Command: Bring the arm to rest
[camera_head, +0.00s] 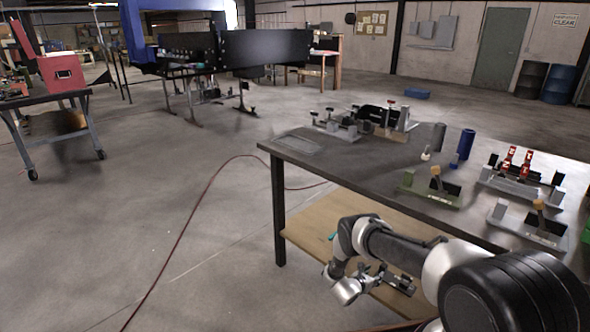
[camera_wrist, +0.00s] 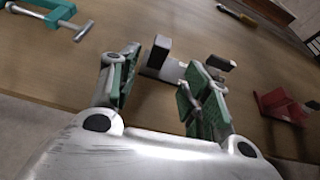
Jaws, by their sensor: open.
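My arm reaches from the lower right of the head view, bent low in front of the dark workbench (camera_head: 330,165). My gripper (camera_head: 388,281) hangs below the bench top, in front of the wooden lower shelf (camera_head: 305,232). In the wrist view my gripper (camera_wrist: 160,68) has its two green-padded fingers spread apart. No held thing shows between them. A grey and black fixture (camera_wrist: 165,68) shows beyond the fingertips on the wooden surface; whether it touches them I cannot tell.
A green clamp (camera_wrist: 62,14), an orange-handled tool (camera_wrist: 237,14) and a red bracket (camera_wrist: 283,106) lie around it. The bench top carries several fixtures, a blue cylinder (camera_head: 465,144) and a grey cylinder (camera_head: 438,136). The floor to the left is open, with a red cable (camera_head: 193,213).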

